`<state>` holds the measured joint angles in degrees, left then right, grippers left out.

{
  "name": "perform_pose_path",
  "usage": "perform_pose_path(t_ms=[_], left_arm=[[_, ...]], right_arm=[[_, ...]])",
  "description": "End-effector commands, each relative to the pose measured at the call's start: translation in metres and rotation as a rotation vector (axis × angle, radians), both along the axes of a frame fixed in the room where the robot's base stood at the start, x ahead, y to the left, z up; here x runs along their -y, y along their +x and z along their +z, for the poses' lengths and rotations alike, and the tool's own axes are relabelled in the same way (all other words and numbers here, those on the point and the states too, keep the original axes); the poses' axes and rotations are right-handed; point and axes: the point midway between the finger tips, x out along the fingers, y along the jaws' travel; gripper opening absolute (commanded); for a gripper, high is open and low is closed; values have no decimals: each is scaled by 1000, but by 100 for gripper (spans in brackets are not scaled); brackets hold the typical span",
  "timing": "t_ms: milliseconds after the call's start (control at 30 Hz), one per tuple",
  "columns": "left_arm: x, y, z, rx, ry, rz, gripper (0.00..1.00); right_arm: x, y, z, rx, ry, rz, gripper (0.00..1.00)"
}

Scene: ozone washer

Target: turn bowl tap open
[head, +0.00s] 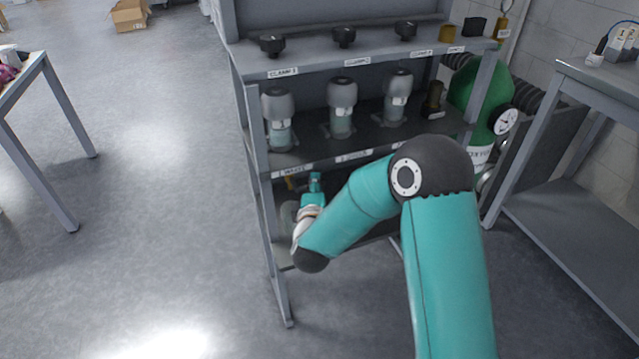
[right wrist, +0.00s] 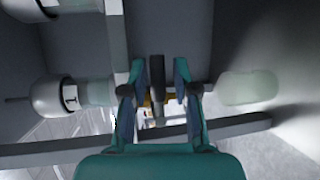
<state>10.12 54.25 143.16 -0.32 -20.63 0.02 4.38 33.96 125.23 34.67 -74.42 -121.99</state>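In the right wrist view a dark bar-like handle (right wrist: 157,75), with brass-yellow parts (right wrist: 147,101) beside it, stands between the fingers of my right gripper (right wrist: 160,73). The fingers are apart, with a gap on each side of the handle. A pale, translucent rounded bowl (right wrist: 248,87) lies to the right of the fingers. In the head view my right gripper (head: 315,182) reaches into the rack below the middle shelf. A small yellowish part (head: 291,183) shows beside it. My arm and the shelf hide most of the tap there. My left gripper is not in view.
The grey rack (head: 262,170) holds several grey-capped clear vessels on its middle shelf and black knobs (head: 272,45) above. A green cylinder with a gauge (head: 503,121) stands right of it. A table (head: 585,75) is at right.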

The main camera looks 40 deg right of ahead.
Motion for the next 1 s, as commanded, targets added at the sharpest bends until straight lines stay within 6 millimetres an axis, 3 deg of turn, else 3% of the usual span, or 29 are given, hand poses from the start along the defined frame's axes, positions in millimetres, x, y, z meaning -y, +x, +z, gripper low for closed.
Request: perform_pose_path(t_ms=[400, 600, 833, 867, 1000], left_arm=[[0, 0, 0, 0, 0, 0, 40], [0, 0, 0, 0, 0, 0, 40], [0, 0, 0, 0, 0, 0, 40], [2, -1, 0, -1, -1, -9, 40], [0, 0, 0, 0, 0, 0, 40]], right_arm=[[5, 7, -1, -1, -1, 0, 29], [5, 6, -1, -1, -1, 0, 0], [5, 6, -2, -2, -1, 0, 0], [24, 5, -2, -1, -1, -10, 0], [6, 7, -2, -2, 4, 1, 0]])
